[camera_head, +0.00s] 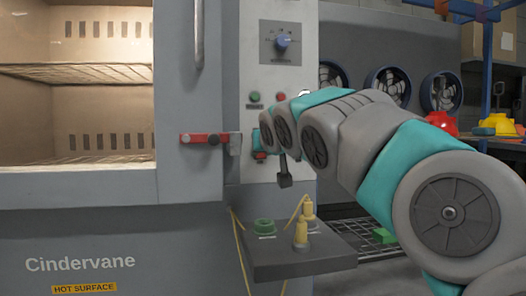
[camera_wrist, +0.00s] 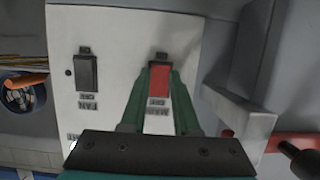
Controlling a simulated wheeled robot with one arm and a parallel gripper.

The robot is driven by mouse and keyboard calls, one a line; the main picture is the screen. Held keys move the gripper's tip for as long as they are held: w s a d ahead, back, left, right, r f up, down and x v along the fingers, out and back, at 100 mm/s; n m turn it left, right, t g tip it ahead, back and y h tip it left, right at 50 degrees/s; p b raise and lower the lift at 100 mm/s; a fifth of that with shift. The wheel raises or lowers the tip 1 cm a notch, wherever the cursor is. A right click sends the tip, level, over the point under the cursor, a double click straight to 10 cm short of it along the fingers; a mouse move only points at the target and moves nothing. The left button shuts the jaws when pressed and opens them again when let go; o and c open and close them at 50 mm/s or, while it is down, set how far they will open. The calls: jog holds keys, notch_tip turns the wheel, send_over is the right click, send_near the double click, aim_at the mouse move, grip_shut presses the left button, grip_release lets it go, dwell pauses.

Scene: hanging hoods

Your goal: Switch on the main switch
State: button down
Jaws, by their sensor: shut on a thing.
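The main switch is a red rocker (camera_wrist: 159,80) on a pale panel (camera_wrist: 112,28), with a label beside it that appears upside down in the wrist view. The green fingers of my gripper (camera_wrist: 160,84) lie along both sides of the red rocker and are shut on it. I cannot tell whether the switch is on or off. In the head view my arm (camera_head: 330,125) reaches to the oven's control panel (camera_head: 265,95) and hides most of this area. A bit of red (camera_head: 260,155) shows just below the arm's end.
A black switch labelled FAN (camera_wrist: 87,71) sits beside the red one. A red latch (camera_head: 200,138) on the oven door is close by on the left. Below, a grey shelf (camera_head: 290,262) holds a green fitting and yellow plugs.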

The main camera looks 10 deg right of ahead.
jog(key=shift+f+t, duration=0.2)
jog(key=shift+t, duration=0.7)
jog(key=c, duration=0.6)
grip_release()
jog(key=shift+c, duration=0.2)
jog(key=shift+s, duration=0.15)
jog(key=s, duration=0.7)
jog(key=shift+s+r+p, duration=0.25)
jog(key=shift+r+p, duration=0.15)
jog(key=shift+r, duration=0.05)
